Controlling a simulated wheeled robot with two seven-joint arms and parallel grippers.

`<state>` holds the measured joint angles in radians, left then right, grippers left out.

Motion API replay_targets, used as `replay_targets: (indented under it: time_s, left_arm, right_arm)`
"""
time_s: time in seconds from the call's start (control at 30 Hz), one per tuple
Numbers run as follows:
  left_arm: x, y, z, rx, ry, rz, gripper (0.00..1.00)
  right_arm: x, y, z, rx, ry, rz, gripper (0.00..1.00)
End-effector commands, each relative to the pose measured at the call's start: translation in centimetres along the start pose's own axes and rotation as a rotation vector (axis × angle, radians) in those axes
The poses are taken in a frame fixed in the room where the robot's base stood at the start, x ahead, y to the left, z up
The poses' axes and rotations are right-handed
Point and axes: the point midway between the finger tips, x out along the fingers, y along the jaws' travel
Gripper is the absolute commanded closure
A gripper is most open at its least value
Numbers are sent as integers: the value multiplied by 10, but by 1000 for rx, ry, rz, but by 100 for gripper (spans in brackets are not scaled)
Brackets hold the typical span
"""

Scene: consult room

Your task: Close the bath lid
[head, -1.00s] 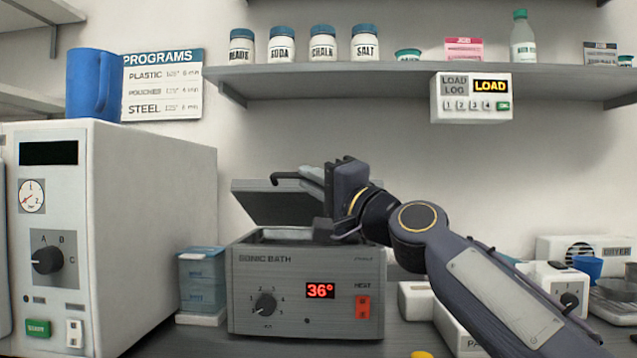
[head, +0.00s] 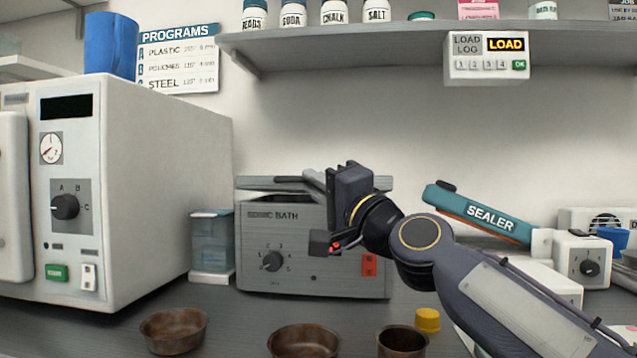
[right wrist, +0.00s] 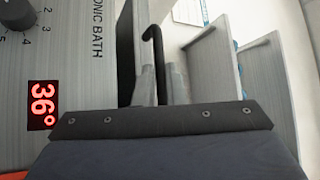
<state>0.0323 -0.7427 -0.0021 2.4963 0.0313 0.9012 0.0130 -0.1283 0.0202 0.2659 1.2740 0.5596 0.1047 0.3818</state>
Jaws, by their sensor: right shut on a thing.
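The sonic bath (head: 330,265) is a grey box with a dial on the bench. Its grey lid (head: 252,184) lies almost flat over the top, with a narrow dark gap under it at the left. My right gripper (head: 318,180) is at the top of the bath, shut on a dark hooked rod (right wrist: 152,50) that reaches over the lid. I cannot tell whether the rod touches or belongs to the lid. My left gripper is not in view.
A white sterilizer-like cabinet (head: 160,180) stands left, with a blue clear box (head: 211,245) between. Rusty bowls (head: 303,340) and a yellow cap (head: 427,319) are in front. A teal sealer (head: 480,214) stands right. A shelf (head: 340,45) runs above.

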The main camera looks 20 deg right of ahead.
Motion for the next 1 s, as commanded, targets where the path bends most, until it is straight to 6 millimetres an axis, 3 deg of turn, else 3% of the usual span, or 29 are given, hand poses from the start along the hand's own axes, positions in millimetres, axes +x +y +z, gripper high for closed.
replay_targets:
  time_s: [0.03, 0.13, 0.17, 0.2, 0.47, 0.8, 1.0]
  left_arm:
    - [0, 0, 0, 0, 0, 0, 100]
    - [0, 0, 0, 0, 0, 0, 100]
    - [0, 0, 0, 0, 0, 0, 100]
    - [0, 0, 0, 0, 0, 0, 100]
    - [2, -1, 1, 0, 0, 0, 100]
    - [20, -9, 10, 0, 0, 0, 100]
    - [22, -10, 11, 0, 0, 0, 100]
  right_arm:
    - [3, 13, -6, 1, 12, 22, 100]
    - [3, 13, -6, 1, 12, 22, 100]
    - [3, 13, -6, 1, 13, 22, 86]
    - [3, 13, -6, 1, 12, 22, 80]
    - [-1, 11, -5, -1, 11, 17, 80]
    - [-57, 8, -3, -1, 11, 10, 80]
    - [-76, 6, -3, 0, 9, 11, 80]
